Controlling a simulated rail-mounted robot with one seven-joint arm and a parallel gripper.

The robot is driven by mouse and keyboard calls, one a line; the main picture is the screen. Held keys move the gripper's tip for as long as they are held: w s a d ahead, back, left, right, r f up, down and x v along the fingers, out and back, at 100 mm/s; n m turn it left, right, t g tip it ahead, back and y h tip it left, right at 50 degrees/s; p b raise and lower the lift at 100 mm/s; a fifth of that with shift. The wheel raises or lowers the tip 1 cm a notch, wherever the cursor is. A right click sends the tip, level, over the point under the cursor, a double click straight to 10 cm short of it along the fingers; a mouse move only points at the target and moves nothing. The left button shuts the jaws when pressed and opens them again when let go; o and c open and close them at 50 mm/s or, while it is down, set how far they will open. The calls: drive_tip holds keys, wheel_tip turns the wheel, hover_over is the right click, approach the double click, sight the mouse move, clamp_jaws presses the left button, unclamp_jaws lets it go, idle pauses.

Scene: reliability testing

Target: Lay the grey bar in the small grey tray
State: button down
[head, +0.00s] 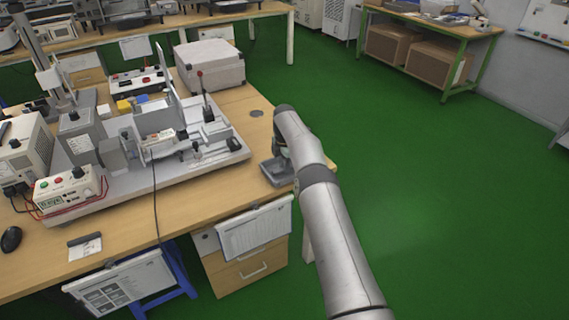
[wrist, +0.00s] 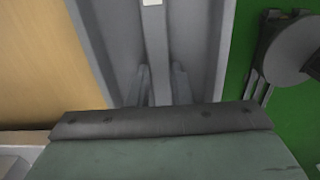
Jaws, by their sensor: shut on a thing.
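The small grey tray (head: 277,171) sits at the right corner of the wooden bench, partly hidden by my arm. In the wrist view the tray (wrist: 98,45) fills the upper middle, with raised walls on both sides. The grey bar (wrist: 156,50) runs lengthwise between those walls, with a pale patch at its far end. My gripper (wrist: 160,85) has its two fingers on either side of the bar and is shut on it. The bar lies over the tray's floor, but I cannot tell whether it touches. In the head view my arm hides the bar and the fingertips.
A test fixture on a pale base plate (head: 225,160) stands left of the tray, with an upright lever (head: 202,85). A grey box (head: 210,66) stands behind. The bench edge (head: 330,166) is close on the tray's right, with green floor beyond.

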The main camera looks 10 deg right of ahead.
drive_tip(key=shift+f+b, duration=0.25)
drive_tip(key=shift+b, duration=0.05)
drive_tip(key=c, duration=1.3)
unclamp_jaws()
drive_tip(key=shift+r, duration=0.1)
